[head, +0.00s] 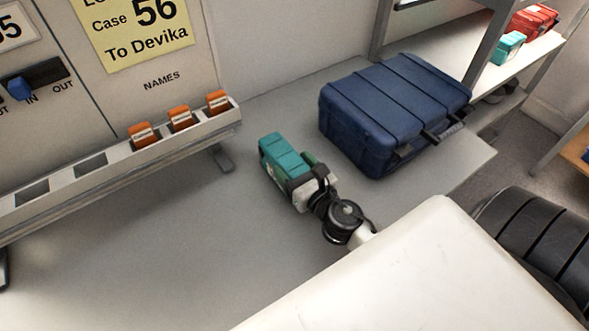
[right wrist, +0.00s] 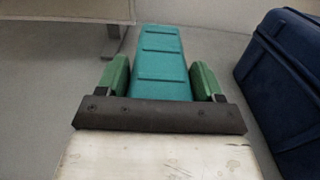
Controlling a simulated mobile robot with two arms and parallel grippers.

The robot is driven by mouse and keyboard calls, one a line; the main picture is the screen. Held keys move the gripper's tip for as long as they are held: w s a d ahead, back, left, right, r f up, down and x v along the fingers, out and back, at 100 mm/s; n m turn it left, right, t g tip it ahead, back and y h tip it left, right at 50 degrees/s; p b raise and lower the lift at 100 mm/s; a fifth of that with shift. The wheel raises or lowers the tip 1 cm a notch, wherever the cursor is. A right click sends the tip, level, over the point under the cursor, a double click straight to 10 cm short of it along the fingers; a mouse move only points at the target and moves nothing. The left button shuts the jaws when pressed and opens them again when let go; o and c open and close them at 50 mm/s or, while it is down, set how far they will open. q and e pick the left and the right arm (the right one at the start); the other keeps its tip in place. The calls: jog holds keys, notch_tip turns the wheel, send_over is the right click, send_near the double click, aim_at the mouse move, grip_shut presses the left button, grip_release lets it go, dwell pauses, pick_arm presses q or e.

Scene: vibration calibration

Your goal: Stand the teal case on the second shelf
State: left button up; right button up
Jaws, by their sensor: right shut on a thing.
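A teal case (head: 283,154) is at the middle of the grey bench in the head view. My right gripper (head: 303,172) is shut on it. In the right wrist view the teal case (right wrist: 160,65) sits between the two green finger pads of my right gripper (right wrist: 160,82). I cannot tell whether the case touches the bench. The shelf unit (head: 535,52) stands at the upper right; one of its shelves holds a small teal case (head: 507,47) and a red case (head: 534,21). My left gripper is not in view.
A large blue case (head: 390,105) lies on the bench (head: 130,240) right of my gripper; it also shows in the right wrist view (right wrist: 285,85). A rack (head: 100,172) with several orange tags (head: 180,118) runs along the back left. The bench's front left is clear.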

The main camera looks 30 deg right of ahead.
jog(key=shift+f, duration=0.1)
jog(key=o, duration=1.3)
